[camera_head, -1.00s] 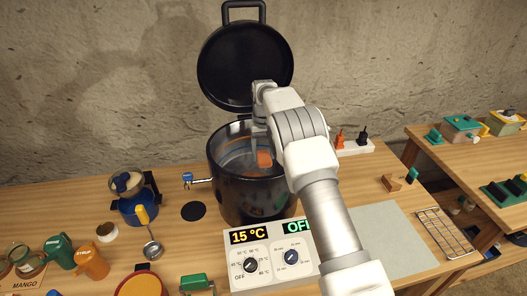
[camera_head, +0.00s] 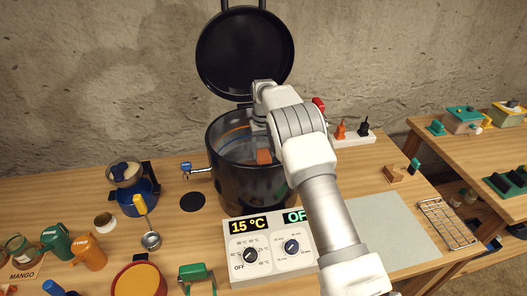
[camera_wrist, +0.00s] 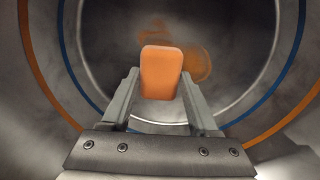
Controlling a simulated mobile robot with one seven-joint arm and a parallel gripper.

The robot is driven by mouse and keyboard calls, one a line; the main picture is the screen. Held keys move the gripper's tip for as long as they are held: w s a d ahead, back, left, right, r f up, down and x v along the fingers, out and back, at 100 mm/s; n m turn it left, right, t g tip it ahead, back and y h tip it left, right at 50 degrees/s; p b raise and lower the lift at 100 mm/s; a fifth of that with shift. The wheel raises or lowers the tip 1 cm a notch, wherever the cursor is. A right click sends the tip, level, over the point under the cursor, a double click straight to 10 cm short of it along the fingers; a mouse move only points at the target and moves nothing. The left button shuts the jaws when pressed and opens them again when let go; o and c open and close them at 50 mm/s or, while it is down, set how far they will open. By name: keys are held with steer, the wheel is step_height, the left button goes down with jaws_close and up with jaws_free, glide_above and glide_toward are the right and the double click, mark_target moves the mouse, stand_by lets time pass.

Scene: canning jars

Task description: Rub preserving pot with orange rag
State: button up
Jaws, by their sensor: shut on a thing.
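The preserving pot (camera_head: 245,185) is a large black pot with its lid (camera_head: 245,50) tilted open behind it. In the wrist view its grey inside (camera_wrist: 215,35) shows orange and blue rings on the wall and brownish-orange smudges (camera_wrist: 198,65) beyond the rag. My gripper (camera_wrist: 161,85) reaches down inside the pot and is shut on the orange rag (camera_wrist: 161,72), a small block-like pad. The rag also shows inside the pot in the head view (camera_head: 264,156). I cannot tell whether the rag touches the pot's inner surface.
A control box (camera_head: 268,248) reading 15 °C stands in front of the pot. A tap (camera_head: 195,169) juts from its left side. A grey mat (camera_head: 392,230) and wire rack (camera_head: 447,222) are right.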

steer(key=shift+f+b, duration=0.6)
steer(key=shift+f, duration=0.45)
steer(key=shift+a, duration=0.1)
